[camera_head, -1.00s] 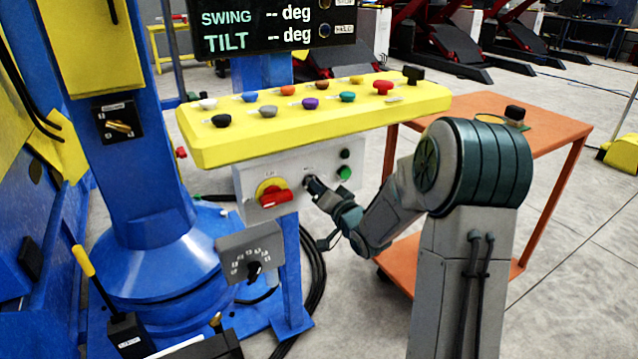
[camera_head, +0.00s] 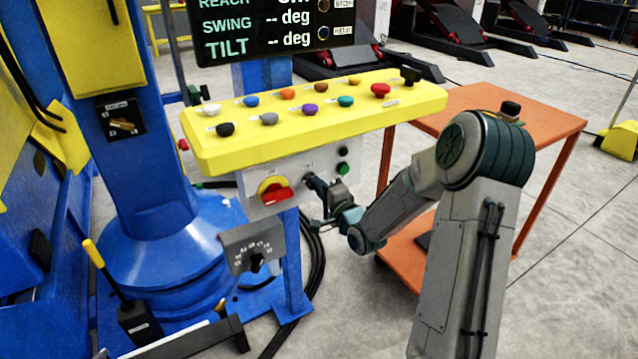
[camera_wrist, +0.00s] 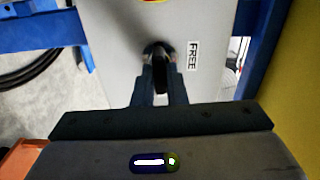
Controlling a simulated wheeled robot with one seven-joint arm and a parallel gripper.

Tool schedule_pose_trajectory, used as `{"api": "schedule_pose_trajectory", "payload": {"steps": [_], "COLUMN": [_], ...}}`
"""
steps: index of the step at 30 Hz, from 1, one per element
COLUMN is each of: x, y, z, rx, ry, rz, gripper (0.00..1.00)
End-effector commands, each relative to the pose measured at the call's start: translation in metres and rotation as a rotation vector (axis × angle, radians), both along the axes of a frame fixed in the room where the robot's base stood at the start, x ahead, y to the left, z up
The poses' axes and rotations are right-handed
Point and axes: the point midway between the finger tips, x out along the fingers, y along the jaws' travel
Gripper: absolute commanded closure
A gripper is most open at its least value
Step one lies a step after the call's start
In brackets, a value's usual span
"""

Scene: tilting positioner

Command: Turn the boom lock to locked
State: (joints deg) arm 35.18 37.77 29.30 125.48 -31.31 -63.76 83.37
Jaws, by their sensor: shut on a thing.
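A small dark knob (camera_wrist: 160,57) sits on the light grey panel (camera_head: 306,164) under the yellow console, with a FREE label (camera_wrist: 193,55) beside it in the wrist view. I take this knob to be the boom lock. My gripper (camera_head: 311,183) reaches the panel from the right, between the red-and-yellow switch (camera_head: 274,192) and the green button (camera_head: 343,168). In the wrist view my gripper (camera_wrist: 160,68) is shut on the knob, one finger on each side. The fingers hide most of the knob, so its exact angle is unclear. No locked label is readable.
The yellow console (camera_head: 313,122) with several coloured knobs overhangs the panel. A grey selector box (camera_head: 254,247) hangs at lower left. A blue column (camera_head: 150,170) stands at left with another rotary switch (camera_head: 121,121). An orange table (camera_head: 480,108) stands behind my arm.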

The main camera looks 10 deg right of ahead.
Motion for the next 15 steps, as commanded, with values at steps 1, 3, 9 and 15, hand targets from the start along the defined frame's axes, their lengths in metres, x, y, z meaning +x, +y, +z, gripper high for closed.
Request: {"api": "schedule_pose_trajectory", "payload": {"steps": [1,3,9,15], "x": [-0.0006,-0.0006,-0.0005,-0.0006], "y": [-0.0005,-0.0004,-0.0003,-0.0002], "z": [-0.0005,-0.0007,-0.0013,-0.0016], "rx": [0.013,0.027,0.047,0.048], "ry": [0.007,0.012,0.018,0.019], "rz": [-0.001,0.0,0.0,0.0], "gripper": [1.0,1.0,1.0,1.0]}}
